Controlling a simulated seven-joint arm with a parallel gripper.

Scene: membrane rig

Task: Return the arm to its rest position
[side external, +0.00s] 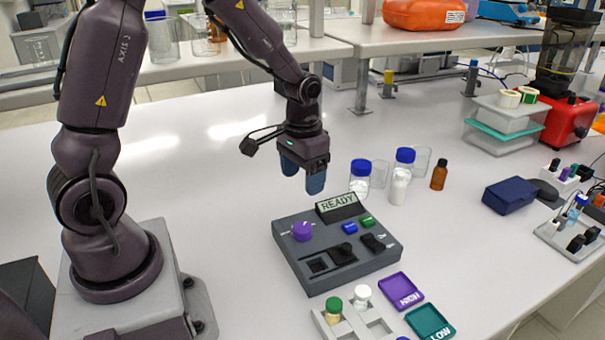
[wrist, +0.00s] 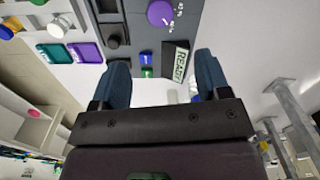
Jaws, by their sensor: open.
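My gripper (side external: 303,178) hangs over the white bench, just behind and above the grey rig box, with its blue fingers pointing down. In the wrist view its two fingers (wrist: 160,75) are spread apart with nothing between them. The grey rig box (side external: 300,262) carries a purple knob (side external: 302,231), a blue button (side external: 349,228), a green button (side external: 367,221), dark square parts and a display (side external: 340,206) reading "READY". The rig's purple knob also shows in the wrist view (wrist: 160,13). My gripper does not appear to touch anything.
Blue-capped bottles (side external: 360,180) and a brown bottle (side external: 439,175) stand right of my gripper. In front of the rig are a vial rack (side external: 378,328), a purple tray (side external: 401,291) and a teal tray (side external: 430,322). The bench left of the rig is clear.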

